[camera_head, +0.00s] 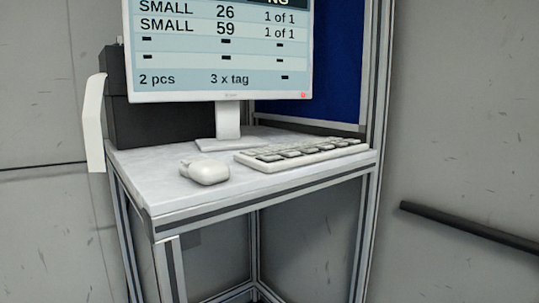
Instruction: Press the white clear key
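A white keyboard (300,152) lies on the right part of a small desk. Its keys look grey and white, and at this size I cannot tell which one is the white clear key. Neither of my grippers is in the head view, so where they are relative to the keyboard does not show.
A white mouse (205,171) lies left of the keyboard on the light desk top (165,193). A monitor (220,50) stands behind. A black box (150,122) is at the back left. A dark rail (470,227) runs along the right wall.

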